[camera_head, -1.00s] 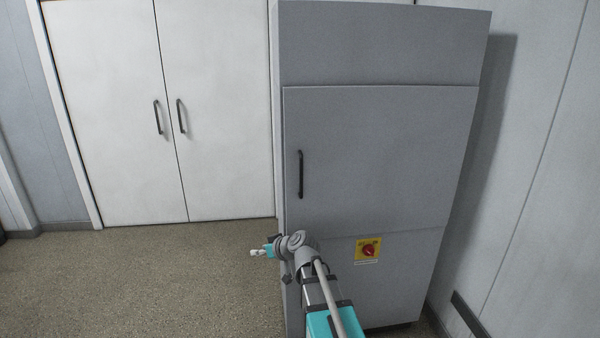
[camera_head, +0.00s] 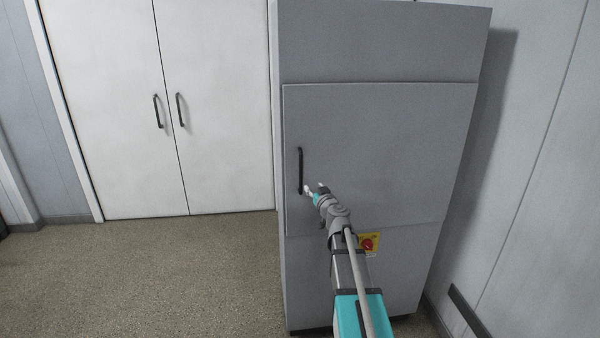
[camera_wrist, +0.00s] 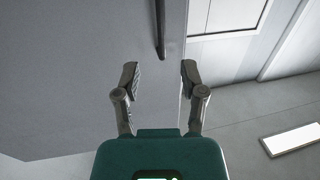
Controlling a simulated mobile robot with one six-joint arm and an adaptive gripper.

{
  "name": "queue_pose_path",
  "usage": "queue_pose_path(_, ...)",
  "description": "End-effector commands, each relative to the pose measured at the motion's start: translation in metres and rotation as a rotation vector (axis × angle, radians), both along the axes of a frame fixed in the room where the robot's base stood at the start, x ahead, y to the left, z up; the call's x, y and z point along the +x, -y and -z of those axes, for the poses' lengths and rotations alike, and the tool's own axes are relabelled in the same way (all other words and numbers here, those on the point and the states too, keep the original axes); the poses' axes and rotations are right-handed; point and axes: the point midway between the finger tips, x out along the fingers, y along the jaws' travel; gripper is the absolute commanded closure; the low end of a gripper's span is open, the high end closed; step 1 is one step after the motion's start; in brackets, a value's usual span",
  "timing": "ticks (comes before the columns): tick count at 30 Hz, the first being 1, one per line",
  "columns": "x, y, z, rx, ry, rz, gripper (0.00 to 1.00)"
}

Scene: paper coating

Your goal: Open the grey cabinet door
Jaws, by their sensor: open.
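The grey cabinet door (camera_head: 390,150) is the upper-middle panel of the tall grey cabinet (camera_head: 380,40) and looks closed. Its dark vertical handle (camera_head: 300,168) is near the door's left edge. My gripper (camera_head: 312,189) is at the lower end of the handle, just to its right in the head view. In the wrist view my gripper (camera_wrist: 160,72) is open, with its two fingers apart and nothing between them. The handle (camera_wrist: 160,28) shows there just beyond the fingertips, roughly in line with the gap. I cannot tell whether a finger touches it.
A red rotary switch on a yellow plate (camera_head: 369,244) is below the door, partly covered by my arm. White double doors (camera_head: 120,110) stand to the left. A wall (camera_head: 540,150) is close on the cabinet's right. The floor (camera_head: 150,275) at front left is clear.

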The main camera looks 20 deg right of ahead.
Motion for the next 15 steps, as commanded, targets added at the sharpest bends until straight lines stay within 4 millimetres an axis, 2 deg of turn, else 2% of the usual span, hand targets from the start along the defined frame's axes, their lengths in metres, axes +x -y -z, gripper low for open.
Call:
queue_pose_path(8, 0.006, 0.000, 0.000, 0.000, 0.000, -0.002, 0.46)
queue_pose_path(15, 0.030, 0.002, 0.000, 0.000, 0.000, -0.003, 0.46)
